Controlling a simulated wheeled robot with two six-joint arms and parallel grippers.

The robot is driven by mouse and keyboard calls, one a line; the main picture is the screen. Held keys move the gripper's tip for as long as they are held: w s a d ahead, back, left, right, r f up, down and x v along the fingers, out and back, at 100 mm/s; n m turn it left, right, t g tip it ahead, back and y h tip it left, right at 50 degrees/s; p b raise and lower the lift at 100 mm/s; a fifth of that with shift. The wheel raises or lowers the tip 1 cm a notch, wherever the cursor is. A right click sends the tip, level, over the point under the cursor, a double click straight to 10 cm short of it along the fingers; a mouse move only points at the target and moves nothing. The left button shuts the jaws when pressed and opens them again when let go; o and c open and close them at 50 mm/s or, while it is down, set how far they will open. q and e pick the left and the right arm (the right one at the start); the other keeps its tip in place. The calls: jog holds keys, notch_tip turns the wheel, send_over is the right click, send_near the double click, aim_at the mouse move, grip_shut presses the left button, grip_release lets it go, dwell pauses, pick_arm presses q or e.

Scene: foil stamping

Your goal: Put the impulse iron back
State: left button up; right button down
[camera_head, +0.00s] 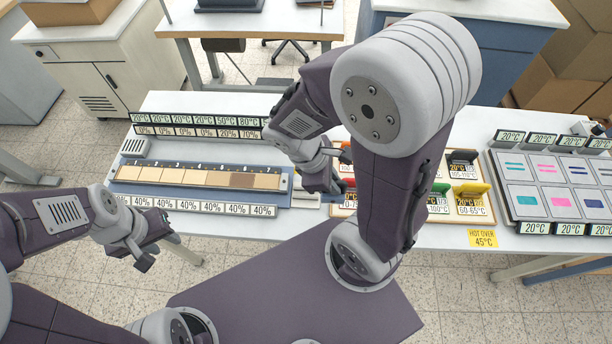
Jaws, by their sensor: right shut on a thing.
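My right gripper (326,181) points down at the left edge of the iron rack (482,219), close to a red-handled piece (349,182). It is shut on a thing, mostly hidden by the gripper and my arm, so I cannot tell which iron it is. On the rack, a yellow-handled iron (470,188), a green-handled iron (441,188) and a black-handled iron (462,156) stand in their places with temperature tags. My arm covers the rack's middle. My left gripper (150,250) is open and empty, off the table's front edge.
A long numbered strip tray (200,178) with tan cells and percent tags lies left of the rack. A grey panel (505,190) of colour swatches lies at the right. A yellow "HOT OVER 45°C" label (483,239) is on the table's front edge.

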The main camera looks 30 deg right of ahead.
jog(key=p, duration=0.2)
jog(key=shift+w+a+p, duration=0.2)
jog(key=shift+a+p, duration=0.05)
jog(key=shift+p, duration=0.1)
jog(key=shift+w+a+f+b, duration=0.25)
jog(key=shift+w+f+b, duration=0.35)
jog(key=shift+w+f, duration=0.45)
pick_arm(q)
jog(key=r+p, duration=0.1)
jog(key=r, duration=0.3)
jog(key=shift+w+r, duration=0.1)
jog(key=shift+w, duration=0.1)
pick_arm(e)
jog(key=w+a+f, duration=0.1)
jog(key=w+f, duration=0.6)
jog(key=f, duration=0.1)
jog(key=shift+a+f, duration=0.15)
jog(key=shift+a, duration=0.2)
